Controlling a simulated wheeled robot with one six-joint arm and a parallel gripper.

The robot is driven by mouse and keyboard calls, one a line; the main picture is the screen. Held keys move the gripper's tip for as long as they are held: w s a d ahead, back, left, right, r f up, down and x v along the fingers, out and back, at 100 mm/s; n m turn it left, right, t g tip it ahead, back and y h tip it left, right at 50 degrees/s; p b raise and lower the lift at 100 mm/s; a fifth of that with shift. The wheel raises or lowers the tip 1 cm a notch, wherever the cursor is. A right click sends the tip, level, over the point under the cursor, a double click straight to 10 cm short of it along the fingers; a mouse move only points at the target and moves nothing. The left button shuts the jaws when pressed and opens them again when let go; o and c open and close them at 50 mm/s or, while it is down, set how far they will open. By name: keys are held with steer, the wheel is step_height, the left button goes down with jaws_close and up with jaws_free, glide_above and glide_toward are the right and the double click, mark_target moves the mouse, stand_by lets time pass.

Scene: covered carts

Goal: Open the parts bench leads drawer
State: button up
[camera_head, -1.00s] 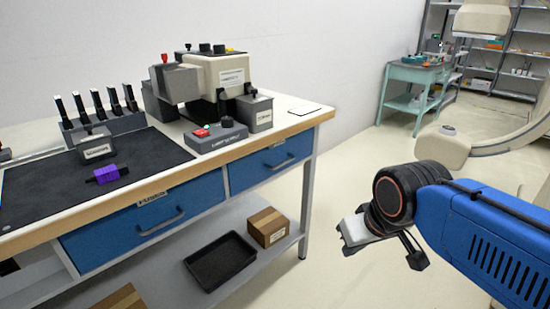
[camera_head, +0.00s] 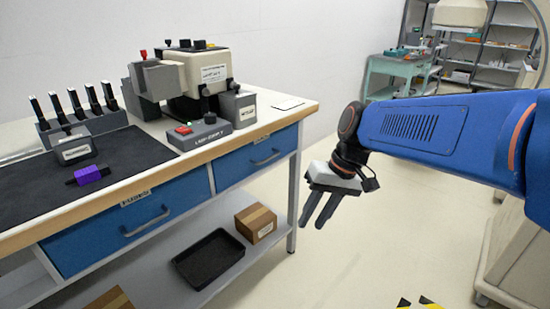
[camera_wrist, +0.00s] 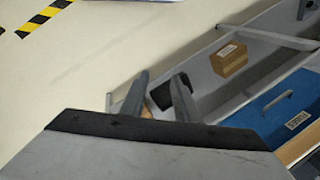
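The parts bench has two closed blue drawers under its worktop edge, a wide left drawer (camera_head: 95,235) and a narrower right drawer (camera_head: 235,172). Each has a grey bar handle, the left handle (camera_head: 146,222) and the right handle (camera_head: 267,157). A small label (camera_head: 135,198) sits above the left drawer; I cannot read it surely, so I cannot tell which is the leads drawer. My gripper (camera_head: 312,226) is open and empty, fingers downward, right of the bench and apart from both handles. In the wrist view its fingers (camera_wrist: 161,75) are spread; a blue drawer front (camera_wrist: 262,112) shows at right.
The lower shelf carries a black tray (camera_head: 209,258) and a cardboard box (camera_head: 256,223). A grey bench leg (camera_head: 294,200) stands between the shelf end and my gripper. The worktop (camera_head: 284,113) holds a machine (camera_head: 200,75). Open floor (camera_head: 380,240) lies to the right.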

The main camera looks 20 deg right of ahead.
steer(key=w+d+r+m+y, duration=0.15)
steer(key=w+y, duration=0.25)
steer(key=w, duration=0.4)
steer(key=w+d+r+m+y, duration=0.1)
steer(key=w+d+y, duration=0.2)
steer(key=w, duration=0.4)
steer(key=w+d+t+y, duration=0.3)
steer(key=w+d+y, duration=0.2)
steer(key=w+d, duration=0.75)
steer(key=x, duration=1.7)
steer(key=shift+f+m, duration=0.25)
steer(key=shift+m, duration=0.2)
steer(key=shift+s, duration=0.1)
jaws_close()
